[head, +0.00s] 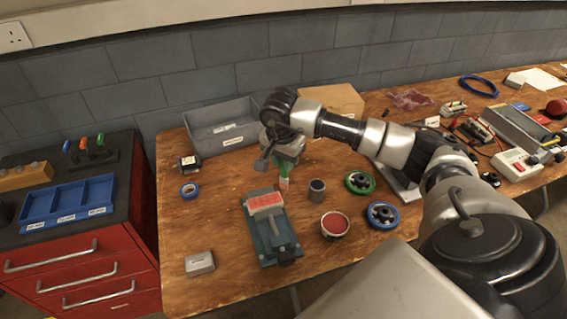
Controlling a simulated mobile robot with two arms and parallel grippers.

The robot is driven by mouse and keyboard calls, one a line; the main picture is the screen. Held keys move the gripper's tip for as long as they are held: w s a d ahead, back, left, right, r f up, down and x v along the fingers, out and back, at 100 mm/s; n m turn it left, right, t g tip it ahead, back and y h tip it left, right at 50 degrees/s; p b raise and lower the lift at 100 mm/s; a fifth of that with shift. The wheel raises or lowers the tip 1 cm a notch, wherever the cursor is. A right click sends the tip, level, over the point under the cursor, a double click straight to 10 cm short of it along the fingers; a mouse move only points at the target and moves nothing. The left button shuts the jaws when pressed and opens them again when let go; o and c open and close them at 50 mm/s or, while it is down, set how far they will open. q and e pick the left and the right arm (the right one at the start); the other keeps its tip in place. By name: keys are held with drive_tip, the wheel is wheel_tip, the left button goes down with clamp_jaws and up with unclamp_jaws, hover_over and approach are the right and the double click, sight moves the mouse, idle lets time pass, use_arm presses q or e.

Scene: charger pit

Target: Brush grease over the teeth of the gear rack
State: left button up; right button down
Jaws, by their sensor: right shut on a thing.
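My right gripper (283,163) hangs over the table behind the vise. It is shut on a brush (284,171) with a green handle. The brush points down and its pale, reddish tip is low, above or near the table; I cannot tell if it touches. A blue-grey vise (268,238) stands in front of it. A pale and reddish bar (265,202), which looks like the gear rack, lies across the vise's jaws; its teeth are too small to make out. An open tin of red grease (335,224) stands to the right of the vise. My left gripper is out of view.
A grey cup (316,190) stands right of the brush. Green (360,182) and blue (382,215) ringed wheels lie further right. The left front of the table is mostly clear.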

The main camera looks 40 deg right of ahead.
drive_tip(key=r, duration=0.1)
drive_tip(key=p, duration=0.1)
drive_tip(key=r, duration=0.1)
drive_tip(key=shift+d+r, duration=0.25)
drive_tip(key=shift+r, duration=0.1)
drive_tip(key=shift+a+r+p, duration=0.1)
drive_tip(key=shift+r+p, duration=0.35)
drive_tip(key=shift+r, duration=0.1)
